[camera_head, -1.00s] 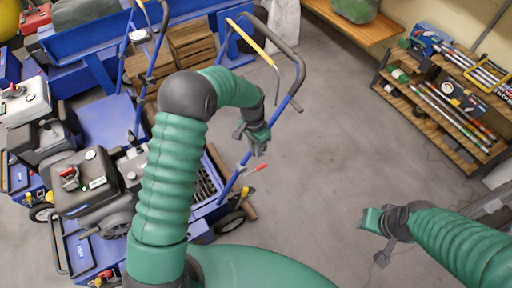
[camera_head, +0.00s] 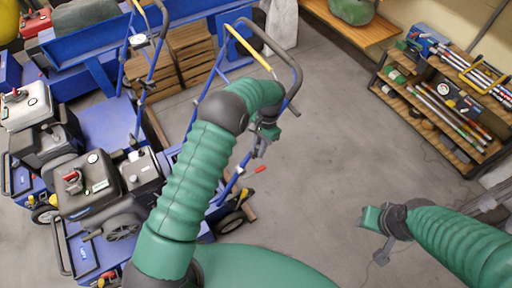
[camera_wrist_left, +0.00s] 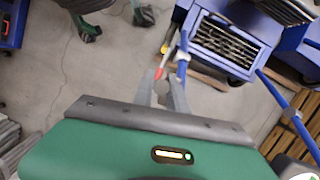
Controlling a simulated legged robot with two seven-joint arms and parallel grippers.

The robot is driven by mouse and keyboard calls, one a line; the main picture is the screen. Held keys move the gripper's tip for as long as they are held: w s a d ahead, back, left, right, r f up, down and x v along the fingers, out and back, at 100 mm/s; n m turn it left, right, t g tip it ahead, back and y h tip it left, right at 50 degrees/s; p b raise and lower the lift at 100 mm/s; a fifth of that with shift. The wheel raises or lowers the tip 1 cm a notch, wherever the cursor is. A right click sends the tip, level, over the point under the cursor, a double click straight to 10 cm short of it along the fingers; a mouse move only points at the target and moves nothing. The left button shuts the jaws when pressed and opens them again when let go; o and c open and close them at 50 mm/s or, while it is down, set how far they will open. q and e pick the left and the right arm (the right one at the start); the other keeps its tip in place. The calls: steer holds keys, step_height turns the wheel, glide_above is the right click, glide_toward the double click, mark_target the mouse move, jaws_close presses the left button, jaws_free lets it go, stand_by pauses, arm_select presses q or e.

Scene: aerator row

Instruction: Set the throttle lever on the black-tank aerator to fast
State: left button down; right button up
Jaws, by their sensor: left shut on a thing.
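The black-tank aerator (camera_head: 88,188) stands at the lower left of the head view, its dark tank topped by a red cap. Its blue handle frame reaches up to a dark grip bar (camera_head: 290,68). My left gripper (camera_head: 261,150) is beside the blue handle tube. In the left wrist view its fingers (camera_wrist_left: 162,92) are closed around a small round grey piece, apparently the throttle lever's knob. A red-tipped rod (camera_head: 260,169) lies close below the gripper; red also shows just beyond the fingers. The lever's setting cannot be read. My right gripper (camera_head: 372,222) hangs over bare floor, its jaws unclear.
A white-tank aerator (camera_head: 25,105) stands behind at the left. Wooden pallets (camera_head: 175,60) are at the back. A wooden shelf rack (camera_head: 440,105) with tools stands at the right. The floor (camera_head: 325,150) between is clear.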

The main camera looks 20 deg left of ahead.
arm_select(q)
steer(key=shift+w+d+f+g, duration=0.1)
steer(key=shift+w+d+g, duration=0.05)
steer(key=shift+w+g, duration=0.15)
steer(key=shift+d+y, duration=0.1)
steer(key=shift+y, duration=0.3)
steer(key=c, duration=1.3)
jaws_free()
steer(key=shift+w, duration=0.1)
